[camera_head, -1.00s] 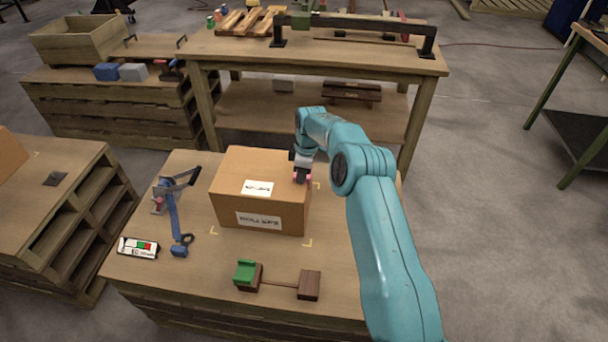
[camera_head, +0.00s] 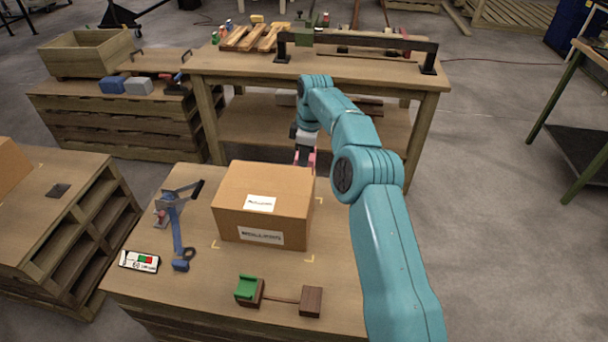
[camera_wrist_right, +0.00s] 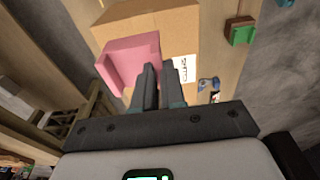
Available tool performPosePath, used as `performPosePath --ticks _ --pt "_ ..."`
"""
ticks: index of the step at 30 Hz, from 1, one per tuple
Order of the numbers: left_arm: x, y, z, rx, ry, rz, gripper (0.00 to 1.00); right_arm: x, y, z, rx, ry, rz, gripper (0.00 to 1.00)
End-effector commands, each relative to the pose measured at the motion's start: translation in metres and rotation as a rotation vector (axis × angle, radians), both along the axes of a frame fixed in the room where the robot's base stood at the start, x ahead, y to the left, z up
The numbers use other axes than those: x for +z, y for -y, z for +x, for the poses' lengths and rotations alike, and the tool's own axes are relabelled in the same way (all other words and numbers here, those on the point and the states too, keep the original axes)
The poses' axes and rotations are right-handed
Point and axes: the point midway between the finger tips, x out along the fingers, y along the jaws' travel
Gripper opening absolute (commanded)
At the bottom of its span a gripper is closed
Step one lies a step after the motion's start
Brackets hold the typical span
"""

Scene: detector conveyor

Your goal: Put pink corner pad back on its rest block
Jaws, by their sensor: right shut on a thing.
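The pink corner pad (camera_wrist_right: 130,58) is held in my right gripper (camera_wrist_right: 160,75), which is shut on it. In the head view my right gripper (camera_head: 305,157) is at the far right edge of the cardboard box (camera_head: 228,222), and only a bit of pink (camera_head: 312,159) shows beside it. In the wrist view the box (camera_wrist_right: 172,20) lies beyond the pad. A bare dark brown rest block (camera_head: 311,302) stands at the table's front, joined by a thin bar to another block (camera_head: 259,295) bearing a green corner pad (camera_head: 246,286). My left gripper is not in view.
A blue strapping tool (camera_head: 178,232) and a small labelled card (camera_head: 139,261) lie left of the box. Yellow corner marks (camera_head: 310,259) show on the table. A higher workbench (camera_head: 215,62) stands behind. The table between the box and the blocks is clear.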

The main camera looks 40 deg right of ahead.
Motion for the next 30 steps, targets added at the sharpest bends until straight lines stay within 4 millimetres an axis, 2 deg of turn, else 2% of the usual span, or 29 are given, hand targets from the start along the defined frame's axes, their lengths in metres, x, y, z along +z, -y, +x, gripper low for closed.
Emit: performPosePath --ticks 1,6,11,14,20,30 --pt "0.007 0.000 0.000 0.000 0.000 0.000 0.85 0.018 0.000 0.001 0.001 0.004 -0.002 0.00" --pt "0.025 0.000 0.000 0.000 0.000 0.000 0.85 0.054 0.000 0.001 0.002 0.001 -0.001 0.00" --pt "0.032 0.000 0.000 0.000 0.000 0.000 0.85 0.067 0.000 0.000 -0.030 -0.001 0.000 0.00" --pt "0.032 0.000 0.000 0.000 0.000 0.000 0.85 0.068 0.000 0.000 -0.143 -0.002 0.000 0.00" --pt "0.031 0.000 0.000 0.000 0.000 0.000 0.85 0.064 0.001 0.001 -0.595 -0.002 0.000 0.00" --pt "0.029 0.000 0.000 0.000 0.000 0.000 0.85 0.027 -0.009 -0.012 -1.401 -0.002 -0.002 0.00"
